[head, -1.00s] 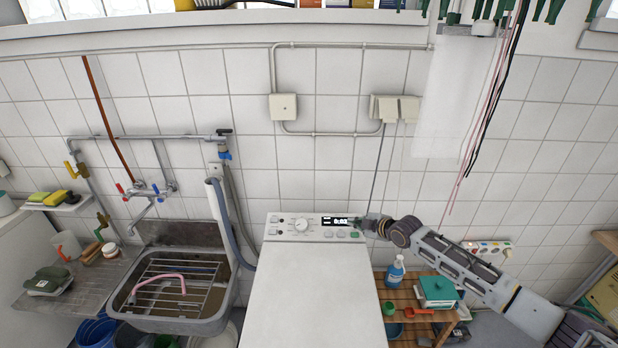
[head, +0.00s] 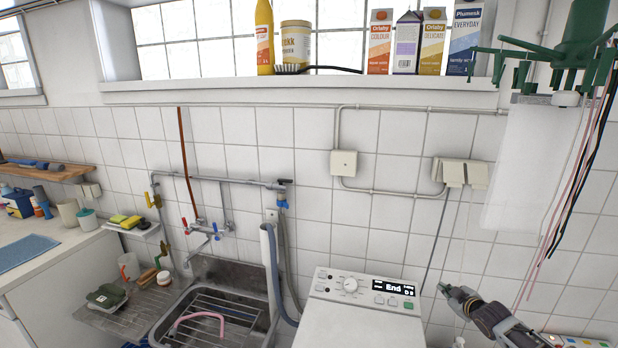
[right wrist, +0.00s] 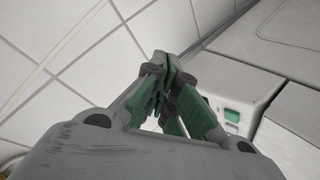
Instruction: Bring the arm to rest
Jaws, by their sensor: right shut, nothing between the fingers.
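My right gripper (head: 446,291) is shut and empty, just right of the washing machine's control panel in the head view. In the right wrist view its green-padded fingers (right wrist: 163,88) meet, with nothing between them. The white washing machine (head: 352,327) stands below and left of the gripper; its display (head: 394,288) reads "End". A green button (right wrist: 231,116) on the machine shows in the right wrist view, beyond the fingers and apart from them as far as I can tell. My left gripper is not in view.
A metal sink (head: 215,305) with a pink hose stands left of the machine. A shelf (head: 300,93) holds cartons and bottles. A green hanging dryer (head: 560,55) and dangling cords are at upper right. The tiled wall is behind the gripper.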

